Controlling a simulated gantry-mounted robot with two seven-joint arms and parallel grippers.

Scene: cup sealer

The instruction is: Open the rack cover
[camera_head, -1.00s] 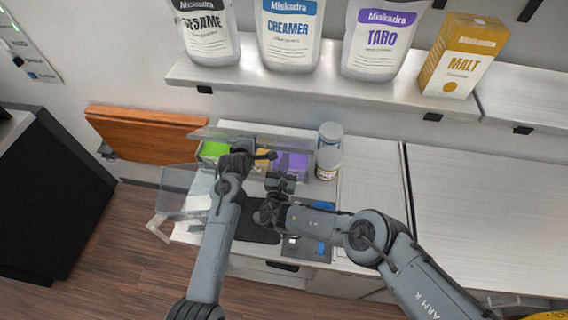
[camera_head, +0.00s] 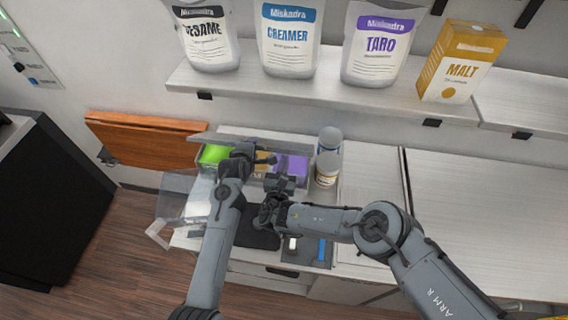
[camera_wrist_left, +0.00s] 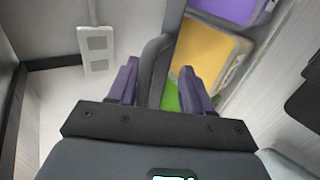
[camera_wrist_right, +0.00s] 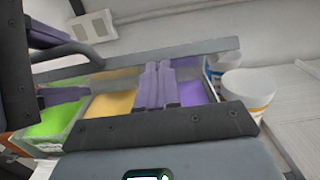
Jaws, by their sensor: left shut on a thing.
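The rack (camera_head: 308,172) holds green, yellow and purple compartments on the counter. Its grey cover (camera_head: 215,139) shows as a narrow raised strip along the back of the rack; it also crosses behind the compartments in the right wrist view (camera_wrist_right: 205,54). My left gripper (camera_head: 262,157) is over the rack, shut on the cover; in the left wrist view a grey curved edge of the cover (camera_wrist_left: 154,72) lies between its purple fingers. My right gripper (camera_head: 281,181) is at the rack's front. Its fingers are together, with nothing visible between them, before the purple compartment in the right wrist view.
Two white jars (camera_head: 327,168) stand right of the rack. A clear box-like part (camera_head: 183,198) is at the left. A brown folded board (camera_head: 145,137) is on the wall. A shelf (camera_head: 330,92) with bags and a malt box hangs above. The right counter (camera_head: 480,200) is clear.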

